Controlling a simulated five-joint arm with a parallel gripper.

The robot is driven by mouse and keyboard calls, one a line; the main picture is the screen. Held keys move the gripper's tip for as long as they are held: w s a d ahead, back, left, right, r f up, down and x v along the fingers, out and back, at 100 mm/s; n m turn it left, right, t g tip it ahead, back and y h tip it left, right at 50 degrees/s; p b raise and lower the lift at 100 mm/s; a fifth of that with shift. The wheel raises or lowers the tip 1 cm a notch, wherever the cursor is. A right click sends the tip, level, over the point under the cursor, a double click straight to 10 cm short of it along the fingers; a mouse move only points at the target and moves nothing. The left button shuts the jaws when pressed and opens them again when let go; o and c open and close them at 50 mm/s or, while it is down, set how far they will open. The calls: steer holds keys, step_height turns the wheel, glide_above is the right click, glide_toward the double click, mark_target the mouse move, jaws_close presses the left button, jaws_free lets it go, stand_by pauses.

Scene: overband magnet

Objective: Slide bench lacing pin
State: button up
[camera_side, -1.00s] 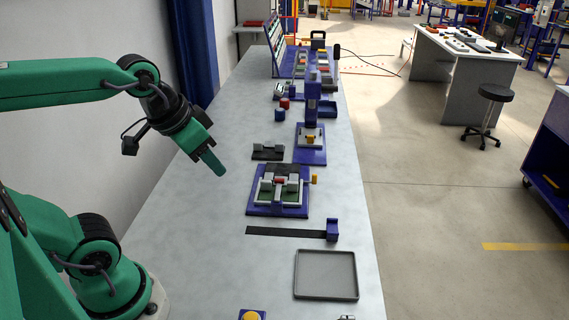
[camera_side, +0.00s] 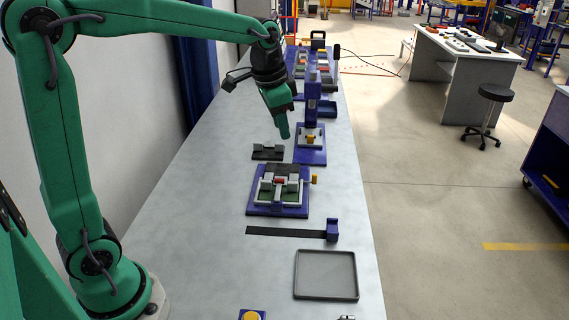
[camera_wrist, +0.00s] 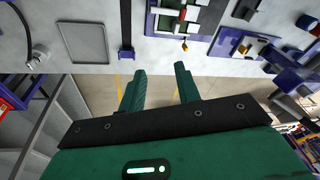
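I cannot tell for certain which part is the lacing pin. A blue-based fixture (camera_side: 250,209) with grey blocks, a small red piece (camera_side: 280,181) and a yellow-ended part (camera_side: 314,179) at its right side stands on the bench. In the wrist view the fixture is at the top centre, with the yellow-ended part (camera_wrist: 184,46) sticking out toward the fingers. My gripper (camera_side: 283,134) is in the air beyond the fixture, near a dark block holder (camera_side: 268,155). In the wrist view its two fingers (camera_wrist: 160,68) are apart with nothing between them.
A dark strip with a blue end block (camera_side: 333,229) and a grey tray (camera_side: 326,274) lie on the near side of the fixture. A tall blue stand (camera_side: 312,150) is close to the right of my gripper. The left of the bench (camera_side: 190,220) is clear.

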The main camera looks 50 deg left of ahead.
steer(key=w+a+f+m+g, duration=0.1)
steer(key=w+a+f+m, duration=0.1)
steer(key=w+f, duration=0.65)
steer(key=m+g, duration=0.2)
glide_above(314, 175)
step_height(314, 175, down, 7)
steer(key=shift+s+r, duration=0.1)
steer(key=shift+w+a+f, duration=0.1)
steer(key=shift+w+f, duration=0.1)
steer(key=shift+f, duration=0.25)
steer(key=shift+f, duration=0.1)
steer(key=shift+f, duration=3.8)
steer(key=shift+c, duration=0.4)
jaws_close()
